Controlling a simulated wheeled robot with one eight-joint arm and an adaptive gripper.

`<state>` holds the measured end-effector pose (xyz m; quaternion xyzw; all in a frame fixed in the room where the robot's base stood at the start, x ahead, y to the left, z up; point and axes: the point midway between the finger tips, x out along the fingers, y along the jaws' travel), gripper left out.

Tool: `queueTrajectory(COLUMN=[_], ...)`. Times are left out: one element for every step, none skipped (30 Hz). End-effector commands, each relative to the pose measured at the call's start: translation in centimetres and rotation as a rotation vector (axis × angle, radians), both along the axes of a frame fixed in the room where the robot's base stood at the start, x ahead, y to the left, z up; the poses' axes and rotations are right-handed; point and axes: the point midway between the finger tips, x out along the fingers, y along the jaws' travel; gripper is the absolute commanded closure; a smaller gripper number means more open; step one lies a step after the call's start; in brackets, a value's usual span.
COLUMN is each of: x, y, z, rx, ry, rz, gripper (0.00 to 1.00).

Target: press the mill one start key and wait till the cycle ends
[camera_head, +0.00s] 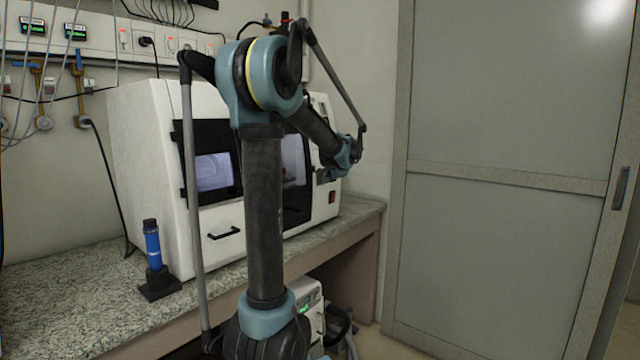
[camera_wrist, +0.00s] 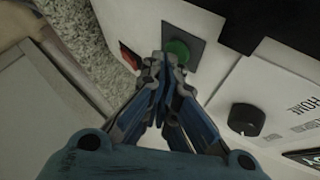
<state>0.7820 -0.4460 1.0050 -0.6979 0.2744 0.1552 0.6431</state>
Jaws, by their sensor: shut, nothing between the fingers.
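The mill (camera_head: 150,150) is a white cabinet with dark windows, standing on the speckled counter. Its right front is partly hidden behind my arm. In the wrist view, a round green key (camera_wrist: 178,50) sits on a dark square plate on the white panel. A red switch (camera_wrist: 129,58) is just left of it; the switch also shows at the mill's lower right front in the head view (camera_head: 332,197). My gripper (camera_wrist: 163,60) is shut and empty, its tips at the lower left edge of the green key. I cannot tell whether they touch it.
A black knob (camera_wrist: 246,119) and printed labels are on the panel to the right. A blue cylindrical tool (camera_head: 152,243) stands in a dark holder on the counter (camera_head: 80,290). A grey sliding door (camera_head: 500,240) is at the right.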

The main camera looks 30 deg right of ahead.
Motion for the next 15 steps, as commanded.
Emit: queueTrajectory(x=[0.06, 0.09, 0.12, 0.15, 0.18, 0.21, 0.24, 0.28, 0.31, 0.33, 0.37, 0.41, 0.43, 0.46, 0.48], y=[0.03, 0.04, 0.05, 0.06, 0.07, 0.09, 0.10, 0.11, 0.13, 0.14, 0.15, 0.17, 0.18, 0.20, 0.21], z=[-0.01, -0.01, 0.00, -0.01, -0.01, -0.02, -0.01, -0.02, -0.01, -0.02, -0.02, -0.03, -0.03, -0.03, -0.03], rx=[0.000, 0.000, 0.000, 0.000, 0.000, 0.000, 0.000, 0.000, 0.000, 0.000, 0.000, 0.000, 0.000, -0.001, -0.001], ry=[0.000, 0.000, 0.000, 0.000, 0.000, 0.000, 0.000, 0.000, 0.000, 0.000, 0.000, 0.000, 0.000, 0.000, 0.000], rz=[0.000, 0.000, 0.000, 0.000, 0.000, 0.000, 0.000, 0.000, 0.000, 0.000, 0.000, 0.000, 0.000, 0.001, 0.001], gripper=[1.00, 1.00, 1.00, 1.00, 1.00, 1.00, 1.00, 1.00, 1.00, 1.00, 1.00, 1.00, 1.00, 1.00, 1.00])
